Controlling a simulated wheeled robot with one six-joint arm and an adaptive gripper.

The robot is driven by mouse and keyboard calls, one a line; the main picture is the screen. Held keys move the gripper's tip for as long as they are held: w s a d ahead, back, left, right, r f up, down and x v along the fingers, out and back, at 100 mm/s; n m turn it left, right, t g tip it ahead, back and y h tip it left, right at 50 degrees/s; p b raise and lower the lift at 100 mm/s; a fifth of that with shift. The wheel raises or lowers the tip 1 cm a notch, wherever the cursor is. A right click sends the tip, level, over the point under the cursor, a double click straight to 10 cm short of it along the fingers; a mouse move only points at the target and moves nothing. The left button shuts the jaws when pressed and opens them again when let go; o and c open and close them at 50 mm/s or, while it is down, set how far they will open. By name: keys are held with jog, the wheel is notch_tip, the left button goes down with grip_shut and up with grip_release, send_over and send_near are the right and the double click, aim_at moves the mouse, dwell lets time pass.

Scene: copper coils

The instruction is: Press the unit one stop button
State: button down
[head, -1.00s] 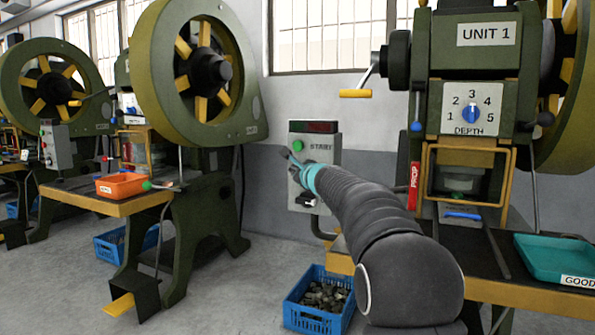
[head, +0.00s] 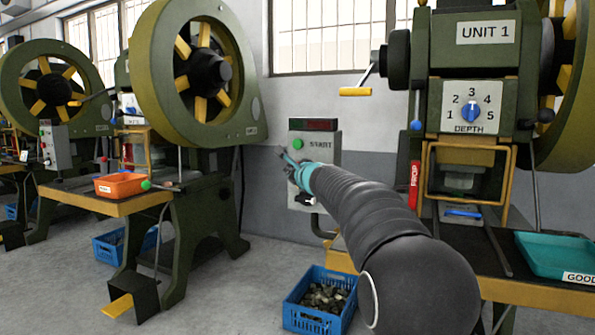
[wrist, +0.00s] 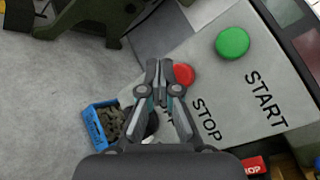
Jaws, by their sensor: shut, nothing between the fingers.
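The unit one control box (head: 327,146) is a grey panel on the wall left of the UNIT 1 press. In the wrist view the box face (wrist: 228,85) shows a red STOP button (wrist: 184,74) and a green START button (wrist: 232,43). The green button also shows in the head view (head: 298,144), where my gripper and arm hide the red one. My gripper (wrist: 158,64) is shut and empty. Its tips appear just left of the red button in the wrist view and overlap its edge; I cannot tell whether they touch it.
The UNIT 1 press (head: 470,60) stands at the right, with a teal tray (head: 555,255) on its table. A blue crate of metal scrap (head: 320,300) sits on the floor below the box. Another press (head: 200,75) stands at the left. Open floor lies between.

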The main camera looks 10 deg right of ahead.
jog(key=shift+s+a+b, duration=0.35)
jog(key=shift+s+a, duration=0.25)
jog(key=shift+s, duration=0.2)
jog(key=shift+s+a+b, duration=0.3)
jog(key=shift+s+a, duration=0.25)
jog(key=shift+s, duration=0.2)
